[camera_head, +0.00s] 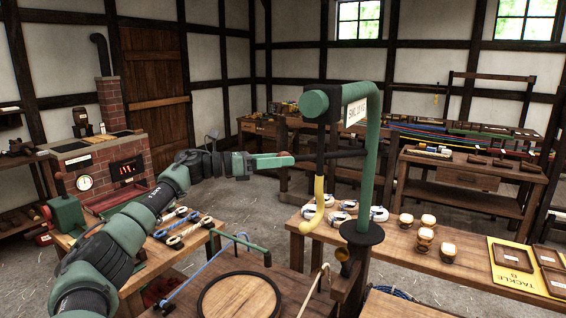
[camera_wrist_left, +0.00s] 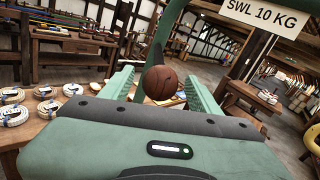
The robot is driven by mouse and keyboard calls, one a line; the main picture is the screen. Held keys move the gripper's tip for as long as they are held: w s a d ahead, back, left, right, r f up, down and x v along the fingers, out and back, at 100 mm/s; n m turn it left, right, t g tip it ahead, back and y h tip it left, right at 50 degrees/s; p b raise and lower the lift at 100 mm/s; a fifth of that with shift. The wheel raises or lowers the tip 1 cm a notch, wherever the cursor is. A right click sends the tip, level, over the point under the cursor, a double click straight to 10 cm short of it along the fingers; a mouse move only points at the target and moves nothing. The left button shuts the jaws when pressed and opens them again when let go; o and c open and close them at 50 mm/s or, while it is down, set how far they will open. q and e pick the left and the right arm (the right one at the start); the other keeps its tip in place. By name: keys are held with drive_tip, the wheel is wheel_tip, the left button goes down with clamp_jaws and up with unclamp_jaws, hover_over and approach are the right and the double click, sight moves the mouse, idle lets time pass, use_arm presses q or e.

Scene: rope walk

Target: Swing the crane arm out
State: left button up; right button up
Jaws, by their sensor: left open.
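The green crane (camera_head: 372,140) stands on a round black base at the front edge of the bench. Its top bends left to a green drum (camera_head: 320,103), and a yellow hook (camera_head: 319,203) hangs below. A dark handle bar (camera_head: 335,154) reaches left from the post. My left gripper (camera_head: 280,160) is at the bar's left end. In the left wrist view its two green fingers stand apart, with the bar's round brown knob (camera_wrist_left: 161,83) between them. The head view does not show whether the fingers touch the knob. My right gripper is not in view.
The crane's load sign (camera_head: 356,111) reads SWL 10 KG. Coils of rope (camera_head: 378,214) and several small jars (camera_head: 425,238) stand on the bench near the post. A yellow tackle board (camera_head: 520,268) lies at the right. A brick forge (camera_head: 110,165) is at the left.

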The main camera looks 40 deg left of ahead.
use_arm(q)
drive_tip(key=b+v, duration=0.3)
drive_tip(key=v, duration=0.3)
drive_tip(key=shift+s+a, duration=0.25)
drive_tip(key=shift+s, duration=0.05)
